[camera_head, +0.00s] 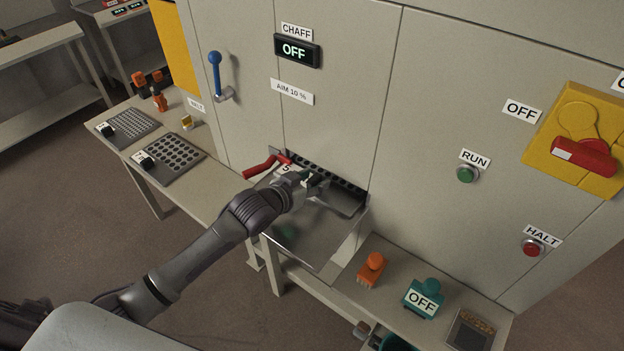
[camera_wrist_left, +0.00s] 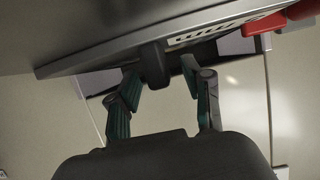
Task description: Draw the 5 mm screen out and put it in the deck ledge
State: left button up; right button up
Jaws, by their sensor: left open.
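The 5 mm screen (camera_head: 325,168) sits in a slot low in the machine's front. Only a dark strip with a row of holes shows, beside a white label whose "5" is partly covered. My left gripper (camera_head: 312,182) is at the slot and hides part of it. In the left wrist view, its open green-lined fingers (camera_wrist_left: 165,88) stand either side of a dark tab (camera_wrist_left: 154,66) under a grey plate edge; contact is unclear. The low deck (camera_head: 205,178) runs along the machine at left, with bare room near the slot. My right gripper is out of view.
A red lever (camera_head: 262,166) lies just left of the slot. Two perforated screens (camera_head: 175,165) with black grips lie farther left on the deck. A metal chute (camera_head: 300,240) is below the slot. An orange brush (camera_head: 371,268) and a teal OFF block (camera_head: 424,297) stand at right.

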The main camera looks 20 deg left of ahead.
pick_arm(q)
jog(key=c, duration=0.9)
jog(key=shift+o, duration=1)
jog(key=shift+r, duration=0.1)
grip_shut()
jog(key=shift+s+a+p, duration=0.2)
jog(key=shift+s+p, duration=0.3)
jog(key=shift+s, duration=0.1)
jog(key=shift+c, duration=0.6)
grip_release()
grip_shut()
